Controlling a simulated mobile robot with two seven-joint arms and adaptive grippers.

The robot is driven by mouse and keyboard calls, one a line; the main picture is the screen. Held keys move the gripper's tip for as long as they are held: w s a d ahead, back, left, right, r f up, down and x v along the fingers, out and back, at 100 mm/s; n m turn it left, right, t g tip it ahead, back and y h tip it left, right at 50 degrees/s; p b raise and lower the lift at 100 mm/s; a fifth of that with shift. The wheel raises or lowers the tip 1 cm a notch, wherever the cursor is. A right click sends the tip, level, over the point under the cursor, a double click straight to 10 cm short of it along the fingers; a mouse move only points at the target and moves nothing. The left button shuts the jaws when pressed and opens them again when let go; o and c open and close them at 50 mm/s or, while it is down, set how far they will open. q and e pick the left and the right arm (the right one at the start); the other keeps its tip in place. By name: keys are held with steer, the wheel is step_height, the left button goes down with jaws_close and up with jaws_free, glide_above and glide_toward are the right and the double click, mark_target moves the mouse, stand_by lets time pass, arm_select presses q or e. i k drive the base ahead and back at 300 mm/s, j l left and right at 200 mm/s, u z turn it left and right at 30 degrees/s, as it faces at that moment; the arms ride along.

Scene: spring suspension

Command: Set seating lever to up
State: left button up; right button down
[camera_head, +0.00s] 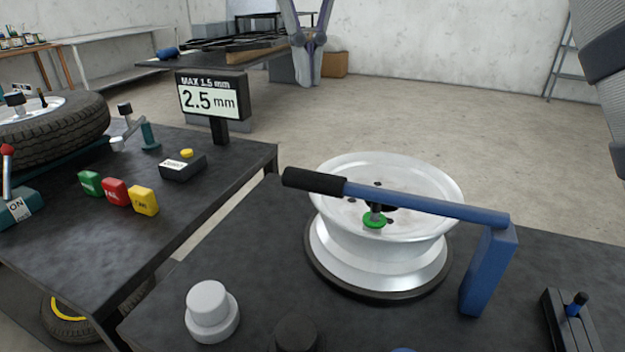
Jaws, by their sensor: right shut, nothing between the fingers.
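A blue lever (430,203) with a black grip (314,181) is hinged on top of a blue post (490,268). Its arm lies close to level across a white wheel rim (335,238), with the grip end toward the left. No label shows on it. My right gripper (308,76) is at the top middle of the view, pointing down, with its fingers together and empty. It is apart from the lever, above and behind the grip in the picture. My left gripper is not in view.
A black slotted block with a blue knob (577,303) is at the lower right. A white stepped knob (210,312) stands at the front. The left bench holds a 2.5 mm display (211,97), coloured blocks (116,191), a button box (183,166) and a tyre (62,130).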

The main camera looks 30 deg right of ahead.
mark_target(327, 185)
steer(key=k+j, duration=0.5)
steer(key=k, duration=0.2)
steer(key=k+j, duration=0.45)
steer(key=k, duration=0.2)
